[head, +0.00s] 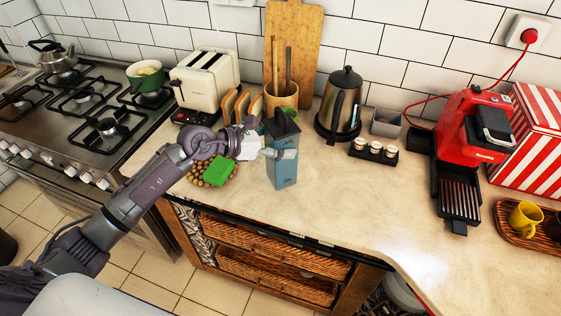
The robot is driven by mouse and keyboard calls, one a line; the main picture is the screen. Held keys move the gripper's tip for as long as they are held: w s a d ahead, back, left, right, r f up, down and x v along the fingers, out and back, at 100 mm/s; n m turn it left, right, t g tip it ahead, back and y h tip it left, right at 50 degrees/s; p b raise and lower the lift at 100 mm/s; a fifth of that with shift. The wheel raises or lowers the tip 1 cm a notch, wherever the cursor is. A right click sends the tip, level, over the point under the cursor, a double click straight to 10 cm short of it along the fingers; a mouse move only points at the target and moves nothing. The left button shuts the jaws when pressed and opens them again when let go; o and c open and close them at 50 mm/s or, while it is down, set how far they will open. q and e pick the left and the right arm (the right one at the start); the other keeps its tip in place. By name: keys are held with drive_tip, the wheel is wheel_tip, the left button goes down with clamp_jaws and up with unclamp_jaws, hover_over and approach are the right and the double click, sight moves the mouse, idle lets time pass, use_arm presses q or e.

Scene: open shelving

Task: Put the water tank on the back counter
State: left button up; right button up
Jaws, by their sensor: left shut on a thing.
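The water tank (281,168) is a tall, see-through blue-grey container with a dark top. It is upright at the front part of the back counter (350,200), in the middle of the head view. My left gripper (278,154) reaches it from the left and is shut on its upper side. I cannot tell whether the tank's base touches the counter or hangs just above it. My right gripper is not in view.
A green sponge (216,171) on a round brown trivet lies left of the tank. A toaster (207,82), utensil pot and kettle (341,104) stand behind. A red coffee machine (474,130) is at right. The counter right of the tank is clear.

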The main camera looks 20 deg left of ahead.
use_arm(q)
wheel_tip(320, 180, down, 4)
drive_tip(key=b, duration=0.3)
drive_tip(key=shift+w+r, duration=0.1)
drive_tip(key=o, duration=1.3)
drive_tip(key=shift+f, duration=0.2)
drive_tip(key=o, duration=0.4)
